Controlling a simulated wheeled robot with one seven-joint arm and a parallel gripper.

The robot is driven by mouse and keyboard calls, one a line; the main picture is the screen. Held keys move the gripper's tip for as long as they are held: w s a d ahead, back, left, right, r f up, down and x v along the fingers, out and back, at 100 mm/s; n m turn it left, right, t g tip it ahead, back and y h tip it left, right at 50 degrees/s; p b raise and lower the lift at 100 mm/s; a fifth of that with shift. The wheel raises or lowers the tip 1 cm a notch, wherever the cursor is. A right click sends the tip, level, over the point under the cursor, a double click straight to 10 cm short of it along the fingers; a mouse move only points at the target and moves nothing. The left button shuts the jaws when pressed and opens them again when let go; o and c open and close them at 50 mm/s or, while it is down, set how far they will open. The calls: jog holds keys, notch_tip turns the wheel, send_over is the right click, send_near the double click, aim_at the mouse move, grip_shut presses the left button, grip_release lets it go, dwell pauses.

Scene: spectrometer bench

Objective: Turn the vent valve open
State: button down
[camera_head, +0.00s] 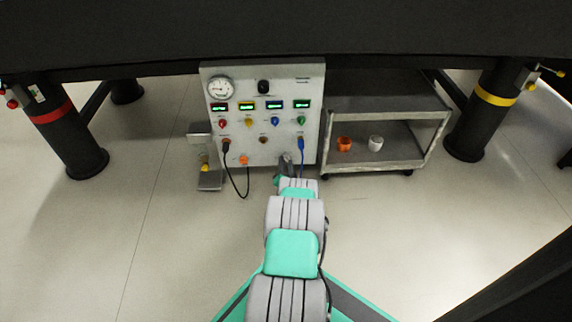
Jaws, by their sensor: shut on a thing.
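My gripper (286,162) is small in view at the lower right of the white control panel (239,83), against its front face. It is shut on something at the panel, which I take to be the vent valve. The arm end and fingers hide that part, so I cannot read its angle or label. An orange knob (244,160) sits on the panel to the left of my gripper.
A blue cable (302,147) hangs close to the right of my gripper, and a black cable (235,180) loops at the left. A grey cart (385,106) with an orange cup (344,144) and a white cup (376,143) stands right. A dark tabletop (300,30) overhangs.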

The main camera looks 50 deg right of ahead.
jog(key=shift+m, duration=3.8)
jog(key=c, duration=1)
grip_release()
jog(key=shift+c, duration=0.2)
jog(key=p+v, duration=0.4)
jog(key=v, duration=0.4)
jog(key=shift+s+d, duration=0.1)
